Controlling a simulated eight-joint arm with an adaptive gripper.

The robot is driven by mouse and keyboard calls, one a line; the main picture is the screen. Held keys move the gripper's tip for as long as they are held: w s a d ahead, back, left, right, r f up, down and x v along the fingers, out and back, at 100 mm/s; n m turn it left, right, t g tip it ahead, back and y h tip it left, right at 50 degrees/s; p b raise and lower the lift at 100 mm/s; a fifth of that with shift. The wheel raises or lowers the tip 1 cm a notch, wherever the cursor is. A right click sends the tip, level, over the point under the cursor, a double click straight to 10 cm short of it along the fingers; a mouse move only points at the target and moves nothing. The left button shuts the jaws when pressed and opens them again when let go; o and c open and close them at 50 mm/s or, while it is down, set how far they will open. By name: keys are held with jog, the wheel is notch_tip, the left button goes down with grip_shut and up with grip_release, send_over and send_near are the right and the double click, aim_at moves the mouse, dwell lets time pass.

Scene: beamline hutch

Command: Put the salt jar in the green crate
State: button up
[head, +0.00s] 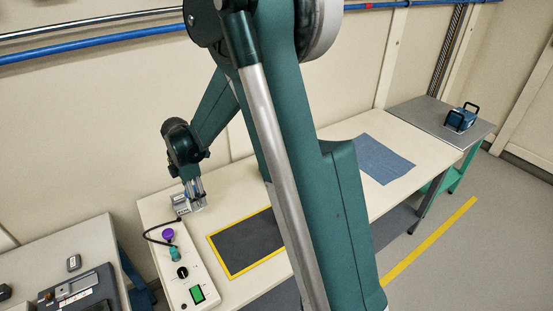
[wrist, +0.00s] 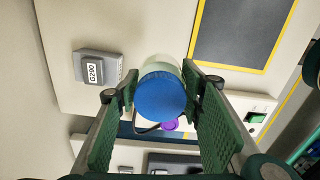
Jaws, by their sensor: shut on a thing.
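In the wrist view a jar with a blue lid (wrist: 161,96) and a pale body sits between the green pads of my gripper (wrist: 160,84). The gripper is shut on it, lid towards the camera; no label shows, and I take it as the salt jar. In the head view my gripper (head: 196,202) is low over the left end of the long pale table (head: 230,290); the jar is not clearly visible there. I cannot make out a green crate in either view; my arm covers part of the table in the head view.
A grey block marked G200 (wrist: 97,68) is beside the jar. A yellow-edged dark mat (head: 245,246) and a blue cloth (head: 384,159) lie further right. A blue carrier (head: 461,117) is on the far grey table.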

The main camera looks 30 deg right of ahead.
jog(key=r, duration=0.3)
jog(key=d+r, duration=0.1)
jog(key=r, duration=0.1)
jog(key=shift+w+r, duration=0.1)
jog(key=shift+w, duration=0.1)
jog(key=w+d, duration=0.4)
jog(key=d, duration=0.7)
jog(key=w+d, duration=0.4)
jog(key=d, duration=0.7)
jog(key=d+m, duration=0.1)
jog(key=d, duration=2.4)
jog(key=shift+d+f, duration=0.25)
jog(key=shift+f, duration=1.05)
jog(key=shift+d+f, duration=0.25)
jog(key=shift+f, duration=1.05)
jog(key=shift+f, duration=0.1)
jog(key=shift+f, duration=3.05)
